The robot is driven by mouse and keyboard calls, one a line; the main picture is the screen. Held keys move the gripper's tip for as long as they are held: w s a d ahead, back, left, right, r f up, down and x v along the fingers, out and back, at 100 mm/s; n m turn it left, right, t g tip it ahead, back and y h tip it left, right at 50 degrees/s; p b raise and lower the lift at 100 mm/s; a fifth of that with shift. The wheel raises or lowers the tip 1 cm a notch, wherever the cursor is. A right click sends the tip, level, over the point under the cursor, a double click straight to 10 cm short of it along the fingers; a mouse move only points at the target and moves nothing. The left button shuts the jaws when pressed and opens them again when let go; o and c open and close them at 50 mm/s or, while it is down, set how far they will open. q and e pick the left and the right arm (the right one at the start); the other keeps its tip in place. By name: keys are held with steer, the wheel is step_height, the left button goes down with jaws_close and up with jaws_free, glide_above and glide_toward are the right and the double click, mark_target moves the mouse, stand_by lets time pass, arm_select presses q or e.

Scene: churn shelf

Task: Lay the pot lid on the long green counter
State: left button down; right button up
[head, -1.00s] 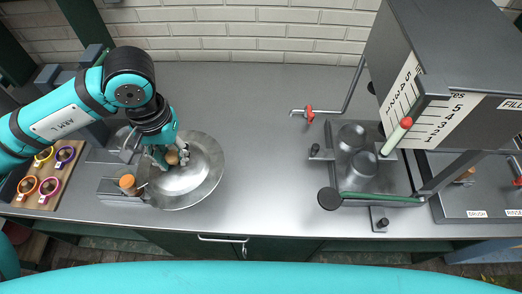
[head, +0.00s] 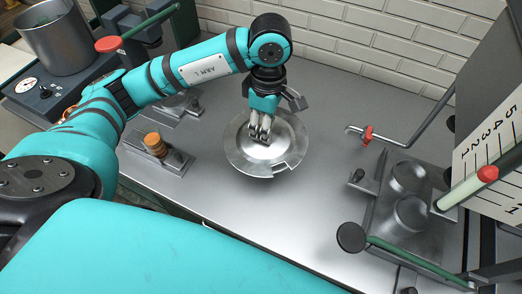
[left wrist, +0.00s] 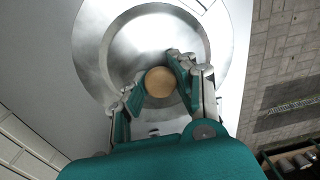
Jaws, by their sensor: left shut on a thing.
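The pot lid (head: 285,142) is a round, shiny metal disc with a small tab on its near rim. My left gripper (head: 260,136) is over its middle and shut on its round wooden knob. In the left wrist view the knob (left wrist: 160,82) sits between the two fingers (left wrist: 158,88), with the lid (left wrist: 125,45) around it. The lid is over the bare steel top of the long counter (head: 225,195). I cannot tell whether its underside touches the top. My right gripper is not in view.
A metal bracket with an orange-brown knob (head: 154,145) stands left of the lid. A red-handled tap (head: 368,135) and a metal tray with two domed shapes (head: 410,178) are to the right. A large steel pot (head: 55,35) is at upper left. Bare steel lies in front of the lid.

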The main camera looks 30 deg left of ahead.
mark_target(262, 117)
arm_select(q)
steer(key=n, duration=0.4)
steer(key=w+a+n, duration=0.1)
steer(key=n, duration=0.1)
steer(key=shift+r+n, duration=0.1)
steer(key=shift+n, duration=0.2)
steer(key=n, duration=0.2)
steer(key=w+n, duration=0.1)
steer(key=n, duration=0.3)
steer(key=shift+w+a+h, duration=0.2)
steer(key=shift+a+h, duration=0.1)
steer(key=shift+h, duration=0.1)
steer(key=n, duration=0.4)
steer(key=w+n, duration=0.1)
steer(key=n, duration=0.1)
steer(key=shift+a, duration=0.35)
steer(key=n, duration=0.5)
steer(key=w+a+n, duration=0.1)
steer(key=n, duration=0.1)
steer(key=shift+f+t, duration=0.25)
steer(key=shift+t, duration=0.15)
steer(key=shift+w+f+n, duration=0.1)
steer(key=shift+f+n, duration=0.1)
steer(key=shift+n, duration=0.3)
step_height(262, 117, down, 9)
steer(key=p, duration=0.2)
steer(key=shift+p, duration=0.35)
steer(key=shift+f, duration=0.3)
steer(key=shift+f, duration=0.1)
